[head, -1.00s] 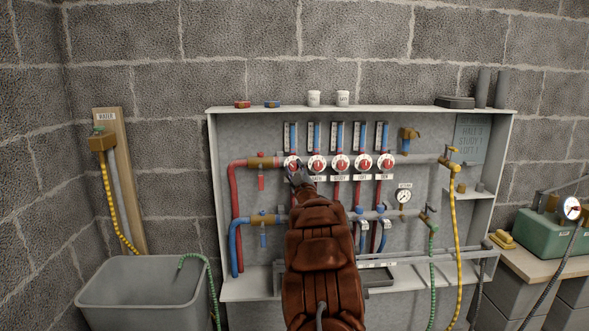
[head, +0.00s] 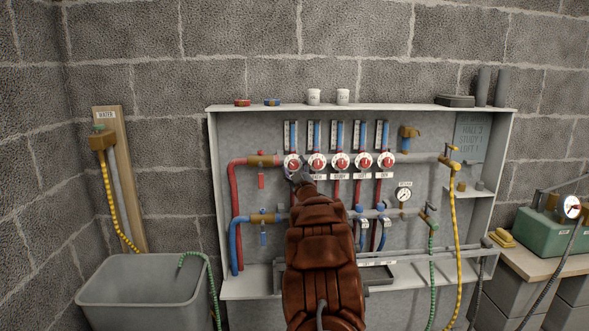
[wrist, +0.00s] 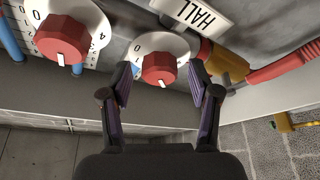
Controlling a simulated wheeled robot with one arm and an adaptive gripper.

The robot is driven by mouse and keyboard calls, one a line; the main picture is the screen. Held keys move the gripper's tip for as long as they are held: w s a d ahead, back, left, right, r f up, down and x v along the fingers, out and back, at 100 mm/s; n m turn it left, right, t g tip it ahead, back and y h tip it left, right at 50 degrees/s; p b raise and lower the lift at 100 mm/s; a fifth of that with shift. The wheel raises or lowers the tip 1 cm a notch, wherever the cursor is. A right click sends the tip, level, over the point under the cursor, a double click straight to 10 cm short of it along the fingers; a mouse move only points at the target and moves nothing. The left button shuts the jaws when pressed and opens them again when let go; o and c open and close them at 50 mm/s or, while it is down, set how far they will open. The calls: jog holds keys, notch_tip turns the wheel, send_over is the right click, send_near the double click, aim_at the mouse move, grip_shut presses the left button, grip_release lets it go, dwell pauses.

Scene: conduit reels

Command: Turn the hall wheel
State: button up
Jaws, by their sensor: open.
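The hall wheel (head: 292,164) is the leftmost in a row of several white dials with red knobs on the panel. In the wrist view its red knob (wrist: 158,68) sits on a white numbered dial beside the HALL label (wrist: 197,13). My gripper (wrist: 163,80) is open, with one dark fingertip on each side of the red knob in that view. I see no clear contact with the knob. In the head view my gripper (head: 300,176) is just below and right of the hall wheel, and my arm hides part of the panel.
The neighbouring dial (wrist: 64,38) is close to the left finger in the wrist view. A brass fitting (wrist: 224,62) and red pipe (wrist: 285,67) lie to the right. The panel's lower shelf (head: 245,287) juts out below. A grey sink (head: 145,292) stands at left.

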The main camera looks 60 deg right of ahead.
jog(key=shift+s, duration=0.1)
jog(key=v, duration=1.2)
jog(key=shift+r, duration=0.1)
dwell(0.6)
